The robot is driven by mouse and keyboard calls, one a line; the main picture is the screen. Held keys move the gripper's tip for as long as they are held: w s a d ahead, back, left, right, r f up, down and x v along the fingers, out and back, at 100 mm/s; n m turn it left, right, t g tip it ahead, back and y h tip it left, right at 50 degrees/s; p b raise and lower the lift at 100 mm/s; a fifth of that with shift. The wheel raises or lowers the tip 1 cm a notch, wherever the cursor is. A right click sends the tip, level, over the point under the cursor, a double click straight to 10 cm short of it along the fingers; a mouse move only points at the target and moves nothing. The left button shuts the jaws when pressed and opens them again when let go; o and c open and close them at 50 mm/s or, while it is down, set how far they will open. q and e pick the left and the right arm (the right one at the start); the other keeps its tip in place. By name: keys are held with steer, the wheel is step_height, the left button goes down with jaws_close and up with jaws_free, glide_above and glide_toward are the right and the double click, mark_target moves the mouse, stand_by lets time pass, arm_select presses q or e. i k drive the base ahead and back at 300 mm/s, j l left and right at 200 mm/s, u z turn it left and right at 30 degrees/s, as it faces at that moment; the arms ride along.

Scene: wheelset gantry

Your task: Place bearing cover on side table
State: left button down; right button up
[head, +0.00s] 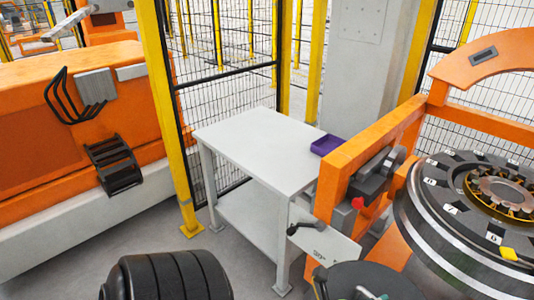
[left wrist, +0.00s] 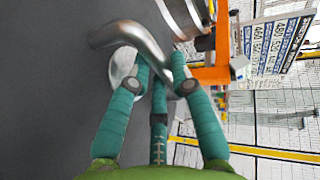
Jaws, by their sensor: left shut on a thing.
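The side table (head: 245,140) is a light grey table with a lower shelf, in the middle of the head view. Its top is bare apart from a purple tray (head: 327,145) at its right edge. In the left wrist view my left gripper (left wrist: 160,72), with three teal fingers, is shut on a curved grey metal handle, which I take to be part of the bearing cover (left wrist: 128,34). A pale round piece shows behind the left finger; whether it belongs to the cover, I cannot tell. Neither gripper shows in the head view.
An orange frame (head: 365,150) stands against the table's right side, beside a large round machine (head: 440,225). A yellow post (head: 168,110) and mesh fence stand left of and behind the table. An orange machine (head: 80,120) is at the far left. Floor is free left of the table.

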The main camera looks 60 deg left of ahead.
mark_target(266, 147)
steer(key=i+j, duration=0.1)
steer(key=j, duration=3)
steer(key=i+j, duration=0.15)
steer(key=j, duration=1.45)
